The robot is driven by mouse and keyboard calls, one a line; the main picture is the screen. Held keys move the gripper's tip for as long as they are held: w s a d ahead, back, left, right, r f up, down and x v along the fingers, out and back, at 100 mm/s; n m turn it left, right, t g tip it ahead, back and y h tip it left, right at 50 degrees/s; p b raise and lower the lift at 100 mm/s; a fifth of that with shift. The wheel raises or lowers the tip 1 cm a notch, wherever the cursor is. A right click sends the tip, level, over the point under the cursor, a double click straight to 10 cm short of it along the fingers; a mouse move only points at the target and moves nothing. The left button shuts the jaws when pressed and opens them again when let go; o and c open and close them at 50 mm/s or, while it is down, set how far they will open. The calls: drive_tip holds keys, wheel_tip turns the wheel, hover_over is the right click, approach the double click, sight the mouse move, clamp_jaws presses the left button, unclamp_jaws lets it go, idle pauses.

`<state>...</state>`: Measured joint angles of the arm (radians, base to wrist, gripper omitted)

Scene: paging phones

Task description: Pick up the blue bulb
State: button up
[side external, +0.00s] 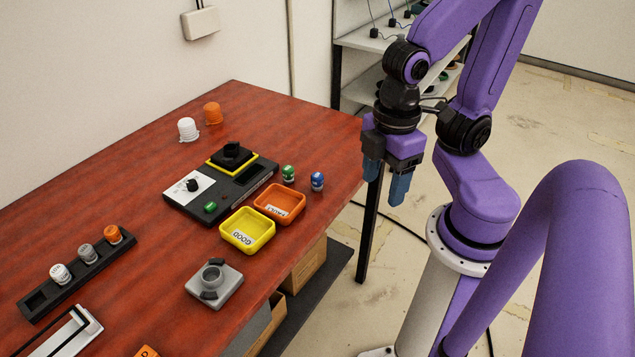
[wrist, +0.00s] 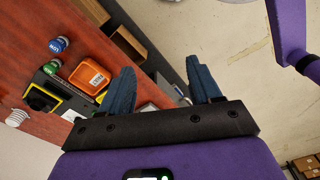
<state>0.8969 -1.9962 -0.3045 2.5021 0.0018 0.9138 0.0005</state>
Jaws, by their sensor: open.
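The blue bulb (side external: 317,181) stands on the red-brown table near its right edge, just right of a green bulb (side external: 288,174). In the wrist view the blue bulb (wrist: 58,45) is at the upper left, above the green bulb (wrist: 52,66). My gripper (side external: 385,187) has blue fingers pointing down, spread apart and empty. It hangs in the air to the right of the blue bulb, beyond the table edge. In the wrist view the open fingers (wrist: 162,88) have nothing between them.
An orange tray (side external: 300,203) and a yellow tray (side external: 222,236) lie near the bulbs. A black test device (side external: 232,196) is behind them. A black rack (side external: 88,268) holds bulbs at the left. White (side external: 187,130) and orange (side external: 212,113) objects stand at the back.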

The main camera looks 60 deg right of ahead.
drive_tip(key=w+d+f+m+g+y, duration=0.3)
drive_tip(key=w+d+m, duration=0.2)
drive_tip(key=w+m, duration=0.3)
drive_tip(key=w+d+f+m+g+y, duration=0.2)
drive_tip(key=w+d+f+m+g, duration=0.15)
drive_tip(key=w+m, duration=0.55)
drive_tip(key=w+d+f+m+t+y, duration=0.1)
drive_tip(key=d+f+m+t+y, duration=0.15)
drive_tip(key=d+m+y, duration=0.45)
drive_tip(key=m+t+y, duration=0.1)
drive_tip(key=m+t, duration=0.5)
drive_tip(key=m, duration=0.3)
approach(314, 180)
drive_tip(key=x, duration=1)
drive_tip(key=shift+w+f, duration=0.1)
drive_tip(key=shift+f, duration=0.35)
drive_tip(key=shift+d, duration=0.1)
